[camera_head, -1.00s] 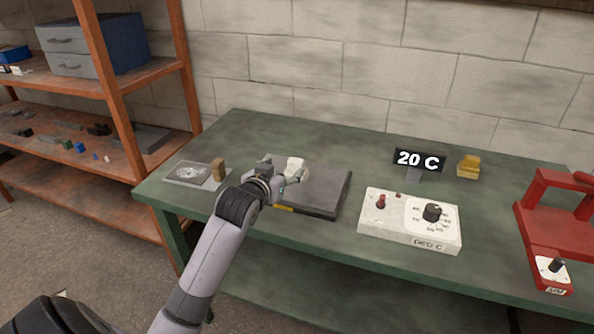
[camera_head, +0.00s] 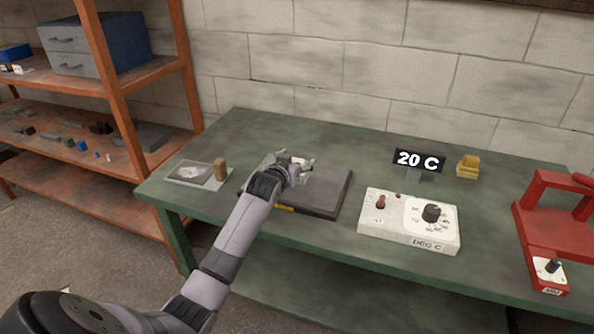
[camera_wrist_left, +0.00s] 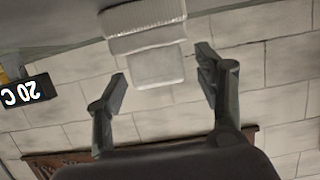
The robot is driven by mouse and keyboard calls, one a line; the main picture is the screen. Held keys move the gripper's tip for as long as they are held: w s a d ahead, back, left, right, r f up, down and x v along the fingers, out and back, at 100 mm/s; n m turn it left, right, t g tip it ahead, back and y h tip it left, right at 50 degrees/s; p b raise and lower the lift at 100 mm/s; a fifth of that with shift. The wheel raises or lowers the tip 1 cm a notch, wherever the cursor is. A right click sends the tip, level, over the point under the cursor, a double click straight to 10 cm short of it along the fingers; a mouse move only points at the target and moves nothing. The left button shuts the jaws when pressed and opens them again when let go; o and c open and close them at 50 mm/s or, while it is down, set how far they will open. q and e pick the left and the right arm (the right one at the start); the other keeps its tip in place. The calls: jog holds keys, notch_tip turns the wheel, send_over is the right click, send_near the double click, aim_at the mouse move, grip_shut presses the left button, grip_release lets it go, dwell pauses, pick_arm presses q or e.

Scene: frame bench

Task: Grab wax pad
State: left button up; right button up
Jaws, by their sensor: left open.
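A white block (camera_head: 298,160) sits on the dark flat plate (camera_head: 325,198), mostly hidden behind my left gripper (camera_head: 304,170). In the left wrist view this block (camera_wrist_left: 148,45) is pale, with a wider ribbed part and a smooth narrower part. It lies between the lines of my two open fingers (camera_wrist_left: 160,70), with gaps on both sides. No label shows which thing is the wax pad; a yellow piece (camera_head: 468,166) also stands at the back of the bench. My right gripper is not in view.
A grey tray (camera_head: 180,171) with a tan block (camera_head: 220,169) is left of the plate. A white dial box (camera_head: 410,222), a "20 C" sign (camera_head: 419,160) and a red device (camera_head: 555,220) stand to the right. Orange shelving (camera_head: 112,100) is at the left.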

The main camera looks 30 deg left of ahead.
pick_arm(q)
jog(key=shift+w+f, duration=0.1)
jog(key=shift+w, duration=0.2)
jog(key=c, duration=1.3)
